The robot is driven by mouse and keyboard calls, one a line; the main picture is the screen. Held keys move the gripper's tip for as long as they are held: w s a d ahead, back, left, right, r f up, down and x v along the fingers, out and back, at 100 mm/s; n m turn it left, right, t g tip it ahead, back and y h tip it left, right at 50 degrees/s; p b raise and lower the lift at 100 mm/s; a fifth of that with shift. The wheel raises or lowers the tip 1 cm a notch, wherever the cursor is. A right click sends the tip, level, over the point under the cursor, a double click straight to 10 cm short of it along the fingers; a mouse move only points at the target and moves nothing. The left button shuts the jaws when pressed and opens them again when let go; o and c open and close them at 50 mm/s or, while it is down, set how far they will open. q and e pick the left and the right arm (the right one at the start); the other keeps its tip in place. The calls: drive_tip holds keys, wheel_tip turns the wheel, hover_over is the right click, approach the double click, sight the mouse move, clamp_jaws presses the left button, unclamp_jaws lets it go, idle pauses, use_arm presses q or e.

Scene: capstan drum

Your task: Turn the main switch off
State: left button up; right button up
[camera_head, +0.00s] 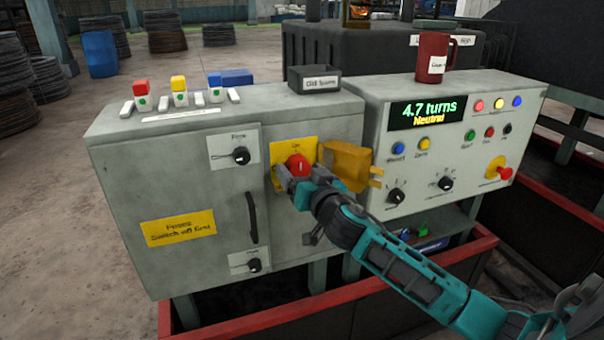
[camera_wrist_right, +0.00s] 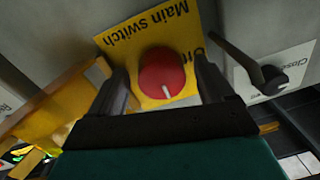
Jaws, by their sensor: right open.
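The main switch is a red round knob (camera_head: 298,167) on a yellow plate (camera_head: 280,151) on the front of the grey cabinet. In the right wrist view the knob (camera_wrist_right: 161,73) carries a short white mark. The plate (camera_wrist_right: 128,58) reads "Main switch", and a second word is partly hidden by a finger. My right gripper (camera_head: 291,184) is at the switch with its jaws open. In the right wrist view its fingers (camera_wrist_right: 163,85) stand on either side of the knob; whether they touch it I cannot tell. My left gripper is not in view.
A yellow flap (camera_head: 347,162) stands out just right of the switch. A black door handle (camera_head: 252,217) and two small black rotary knobs sit to its left. The control panel (camera_head: 372,125) at right shows "4.7 turns Neutral". A red mug (camera_head: 431,59) stands on top.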

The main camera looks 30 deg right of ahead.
drive_tip(key=c, duration=1)
drive_tip(key=shift+c, duration=0.2)
